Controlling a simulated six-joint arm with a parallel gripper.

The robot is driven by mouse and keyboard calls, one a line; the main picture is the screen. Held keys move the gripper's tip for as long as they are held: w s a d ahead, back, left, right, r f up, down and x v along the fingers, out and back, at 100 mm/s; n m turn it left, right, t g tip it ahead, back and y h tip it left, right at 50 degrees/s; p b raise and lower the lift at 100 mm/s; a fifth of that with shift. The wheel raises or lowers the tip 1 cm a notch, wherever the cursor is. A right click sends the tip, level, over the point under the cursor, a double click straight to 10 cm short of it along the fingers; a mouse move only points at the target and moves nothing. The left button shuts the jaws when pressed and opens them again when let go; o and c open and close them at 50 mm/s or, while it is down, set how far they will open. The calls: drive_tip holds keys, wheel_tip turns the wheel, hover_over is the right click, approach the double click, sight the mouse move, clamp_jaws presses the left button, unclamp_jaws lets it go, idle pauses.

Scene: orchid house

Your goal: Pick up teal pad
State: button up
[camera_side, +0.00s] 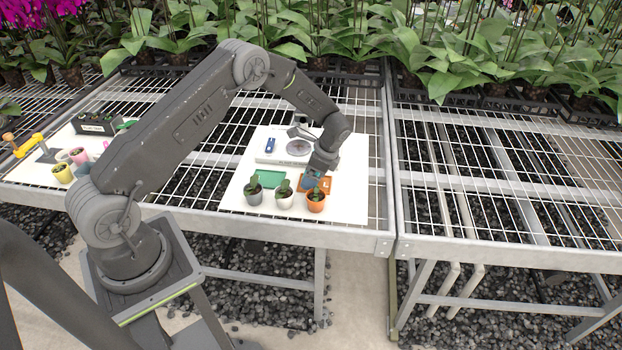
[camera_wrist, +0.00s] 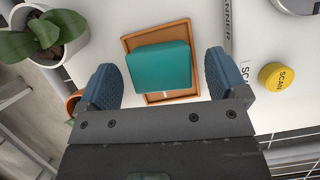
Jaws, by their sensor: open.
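The teal pad (camera_wrist: 160,66) lies in a shallow orange-brown tray (camera_wrist: 166,98) in the wrist view, tilted slightly in the picture. My gripper (camera_wrist: 163,78) is open above it, with one blue ridged finger on the left of the pad and the other on the right. Gaps show between pad and fingers; I cannot tell their exact height. In the side view my gripper (camera_side: 313,178) is low over the orange tray (camera_side: 326,184), and the pad is mostly hidden or too small to make out there.
Grey (camera_side: 253,195), white (camera_side: 284,200) and orange (camera_side: 315,203) potted plants stand close in front. A green tray (camera_side: 270,178) lies to the left. Behind is a scanner with a round plate (camera_side: 298,147); a yellow SCAN button (camera_wrist: 276,76) shows in the wrist view.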

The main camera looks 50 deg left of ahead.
drive_tip(key=shift+s+a+f, duration=0.15)
drive_tip(key=shift+f, duration=0.4)
drive_tip(key=c, duration=1)
